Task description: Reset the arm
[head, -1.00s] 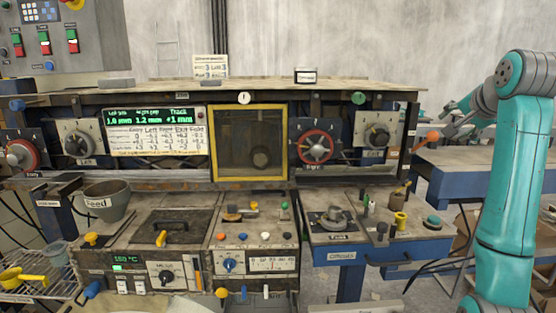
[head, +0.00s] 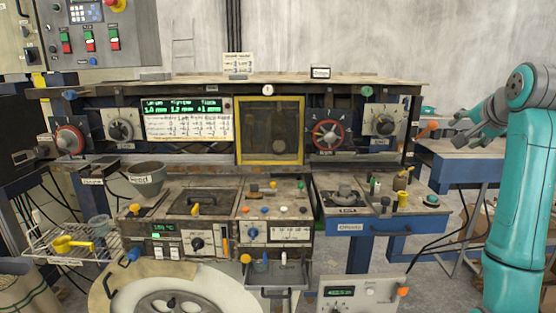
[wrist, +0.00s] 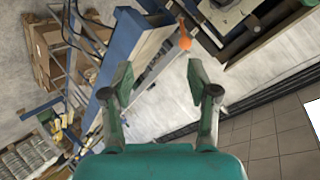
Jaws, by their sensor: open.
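My teal arm stands at the right of the head view, bent at the elbow. My gripper (head: 468,140) is small there, near the right end of the machine beside an orange knob. In the wrist view my gripper (wrist: 158,85) has its two fingers spread apart with nothing between them. The laminating machine (head: 190,87) fills the middle of the head view. It carries a green display (head: 181,105), a yellow-framed window (head: 270,131), and a red handwheel (head: 327,134).
A blue side table (head: 457,170) stands behind my arm. A large reel (head: 172,297) and a control box (head: 362,290) are at the front. A grey feed cup (head: 146,178) sits at left. In the wrist view, cardboard boxes (wrist: 60,55) are on a rack and the tiled floor (wrist: 270,135) is clear.

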